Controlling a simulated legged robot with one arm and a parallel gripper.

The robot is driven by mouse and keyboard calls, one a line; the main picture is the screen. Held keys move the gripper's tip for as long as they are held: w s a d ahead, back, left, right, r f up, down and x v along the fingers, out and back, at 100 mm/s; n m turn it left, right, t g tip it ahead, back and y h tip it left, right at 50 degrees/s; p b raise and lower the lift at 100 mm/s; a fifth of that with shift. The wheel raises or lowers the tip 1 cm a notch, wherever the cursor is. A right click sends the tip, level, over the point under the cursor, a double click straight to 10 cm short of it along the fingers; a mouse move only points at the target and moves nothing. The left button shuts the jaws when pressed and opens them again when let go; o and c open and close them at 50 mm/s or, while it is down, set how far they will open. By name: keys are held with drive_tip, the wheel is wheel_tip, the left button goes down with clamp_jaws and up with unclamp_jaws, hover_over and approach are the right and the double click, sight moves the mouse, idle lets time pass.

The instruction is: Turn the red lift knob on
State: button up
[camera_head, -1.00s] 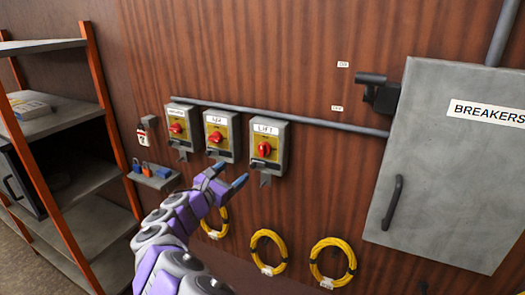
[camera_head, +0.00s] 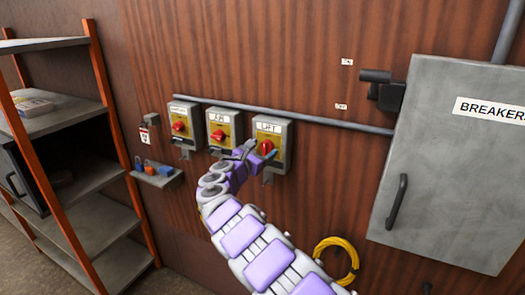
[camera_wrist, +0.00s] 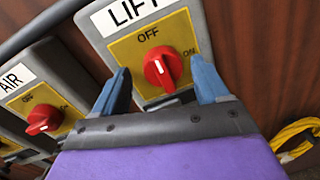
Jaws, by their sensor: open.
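The red lift knob (camera_wrist: 163,69) sits on the yellow plate of the grey box labelled LIFT, with OFF marked above it and ON to its right. Its white mark points up toward OFF in the wrist view. In the head view the lift knob (camera_head: 266,147) is on the rightmost of three boxes. My gripper (camera_wrist: 162,88) is open, with one blue finger on each side of the knob's lower part. I cannot tell whether the fingers touch it. In the head view my gripper (camera_head: 258,151) is in front of the LIFT box.
The AIR box with its red knob (camera_wrist: 44,119) is just left. A third box (camera_head: 183,126) stands farther left. A conduit (camera_head: 330,118) runs above the boxes. The breaker cabinet (camera_head: 445,165) is right, a yellow cable coil (camera_head: 337,259) below, shelves (camera_head: 60,110) left.

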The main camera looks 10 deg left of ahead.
drive_tip(key=shift+w+d, duration=0.25)
drive_tip(key=shift+w, duration=0.05)
drive_tip(key=c, duration=1)
